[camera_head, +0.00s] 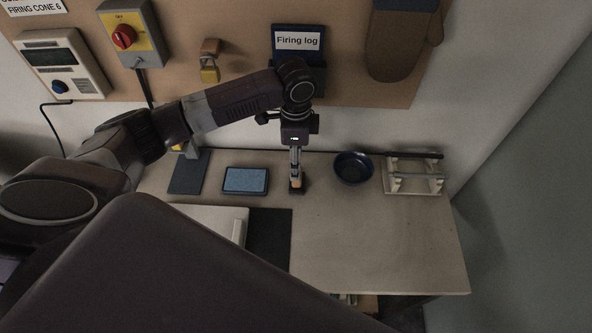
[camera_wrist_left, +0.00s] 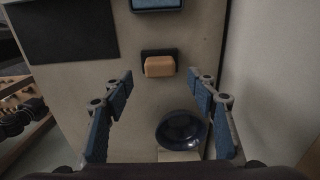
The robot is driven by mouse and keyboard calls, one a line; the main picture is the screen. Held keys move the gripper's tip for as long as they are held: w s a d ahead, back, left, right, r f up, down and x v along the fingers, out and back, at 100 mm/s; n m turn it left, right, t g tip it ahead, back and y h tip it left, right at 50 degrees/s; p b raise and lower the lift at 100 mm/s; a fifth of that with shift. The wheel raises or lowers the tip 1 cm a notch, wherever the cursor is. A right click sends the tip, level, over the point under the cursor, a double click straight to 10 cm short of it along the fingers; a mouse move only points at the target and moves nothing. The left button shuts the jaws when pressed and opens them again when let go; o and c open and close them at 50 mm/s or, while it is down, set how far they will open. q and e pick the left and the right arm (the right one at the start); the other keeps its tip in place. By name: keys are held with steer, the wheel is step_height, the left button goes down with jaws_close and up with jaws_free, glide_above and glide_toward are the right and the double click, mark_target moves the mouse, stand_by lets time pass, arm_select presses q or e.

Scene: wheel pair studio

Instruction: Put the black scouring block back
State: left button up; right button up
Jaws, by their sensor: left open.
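A small tan block (camera_wrist_left: 159,66) sits on a black base (camera_wrist_left: 146,54) on the table; I cannot tell whether this base is the black scouring block or a holder. In the head view, the dark piece (camera_head: 297,188) shows under my left gripper (camera_head: 296,178), partly hidden by it. In the left wrist view my left gripper (camera_wrist_left: 162,110) is open and empty, its blue-padded fingers apart, with the tan block ahead between them. My right gripper is not in view.
A blue pad in a dark tray (camera_head: 246,180) lies left of the gripper. A dark blue bowl (camera_head: 353,168) and a rack (camera_head: 414,176) stand to the right. A dark mat (camera_head: 270,236) lies in front. The front right of the table is clear.

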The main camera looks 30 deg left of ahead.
arm_select(q)
step_height(320, 180, up, 6)
steer(key=shift+f, duration=0.1)
stand_by(0.6)
